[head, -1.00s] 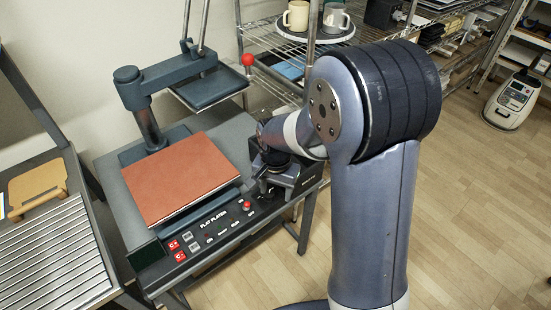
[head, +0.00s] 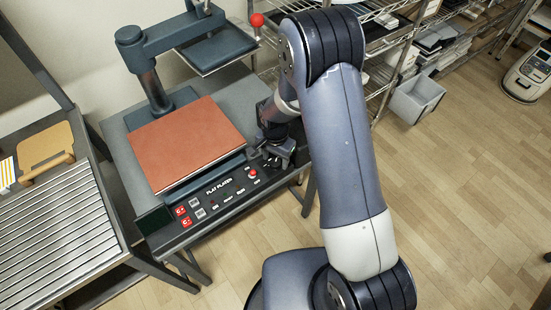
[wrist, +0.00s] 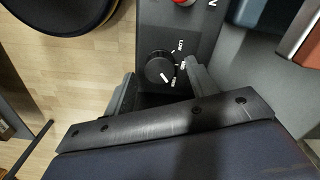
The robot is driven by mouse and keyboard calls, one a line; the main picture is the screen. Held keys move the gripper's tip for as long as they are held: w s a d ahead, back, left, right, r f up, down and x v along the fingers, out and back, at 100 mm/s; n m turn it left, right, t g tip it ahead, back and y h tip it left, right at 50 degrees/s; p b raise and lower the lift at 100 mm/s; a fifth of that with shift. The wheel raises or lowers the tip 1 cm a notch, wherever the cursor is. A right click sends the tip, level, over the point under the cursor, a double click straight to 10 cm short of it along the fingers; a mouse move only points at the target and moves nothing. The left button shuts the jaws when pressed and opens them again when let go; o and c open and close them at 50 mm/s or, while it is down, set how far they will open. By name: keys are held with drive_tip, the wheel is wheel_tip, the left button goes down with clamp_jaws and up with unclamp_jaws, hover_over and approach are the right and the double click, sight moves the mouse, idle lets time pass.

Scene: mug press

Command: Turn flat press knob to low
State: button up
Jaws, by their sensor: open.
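The flat press knob (wrist: 160,68) is round and black with a white pointer mark in the wrist view. Its pointer is turned to the lower right, toward the lowest of the small white labels beside it; the lettering is blurred. My gripper (wrist: 159,78) is open, with one finger on each side of the knob and the knob near the fingertips. I cannot tell whether the fingers touch it. In the head view my gripper (head: 271,158) is at the right end of the flat press panel (head: 228,194), and it hides the knob there.
A red button (head: 253,174) sits on the panel beside my gripper. A slatted table (head: 65,240) stands left.

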drive_tip(key=shift+f, duration=0.75)
drive_tip(key=c, duration=1)
